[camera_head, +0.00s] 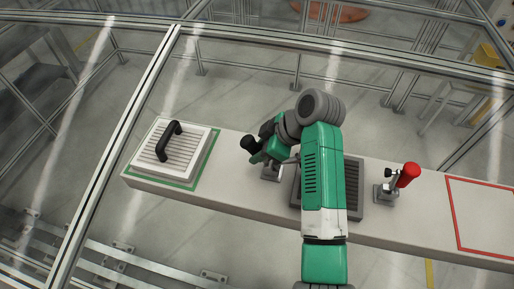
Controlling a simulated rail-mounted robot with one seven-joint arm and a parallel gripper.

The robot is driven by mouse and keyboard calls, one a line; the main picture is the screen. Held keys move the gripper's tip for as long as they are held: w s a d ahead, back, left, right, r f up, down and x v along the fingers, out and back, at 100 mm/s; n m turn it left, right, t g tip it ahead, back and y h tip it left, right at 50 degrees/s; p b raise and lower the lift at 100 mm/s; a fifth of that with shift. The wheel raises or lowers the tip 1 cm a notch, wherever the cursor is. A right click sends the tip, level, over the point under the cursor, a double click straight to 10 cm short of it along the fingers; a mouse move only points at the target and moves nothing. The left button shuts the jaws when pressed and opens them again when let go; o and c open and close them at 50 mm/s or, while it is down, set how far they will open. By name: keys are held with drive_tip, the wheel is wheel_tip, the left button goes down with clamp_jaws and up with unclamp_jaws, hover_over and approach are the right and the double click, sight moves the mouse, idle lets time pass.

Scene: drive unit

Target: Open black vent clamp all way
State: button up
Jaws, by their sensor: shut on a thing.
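The black vent clamp has a small metal base (270,173) on the bench, left of a dark grille. A black grip end (248,145), which looks like the clamp's handle, sticks out to the left at my gripper. My gripper (258,142) is shut on this black handle. My green and grey arm comes from the front and hides part of the clamp and the grille. The clamp's exact opening angle cannot be told. A second clamp with a red handle (408,175) stands to the right of the grille, its handle tilted up and right.
A long pale bench (225,192) carries everything. A white louvred vent cover (153,157) with a black handle lies in a green outline at left. The dark grille (353,190) is partly behind my arm. A red outlined area (485,215) at right is empty. Metal-framed fencing surrounds the bench.

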drive_tip(key=shift+s+d+r, duration=0.15)
drive_tip(key=shift+s+d, duration=0.1)
drive_tip(key=shift+d, duration=0.6)
drive_tip(key=shift+s+d, duration=0.25)
drive_tip(key=shift+d, duration=0.55)
drive_tip(key=o, duration=0.7)
drive_tip(key=shift+a, duration=0.1)
drive_tip(key=shift+r+p, duration=0.1)
drive_tip(key=shift+p, duration=0.2)
wheel_tip(320, 180, up, 9)
drive_tip(key=p, duration=0.5)
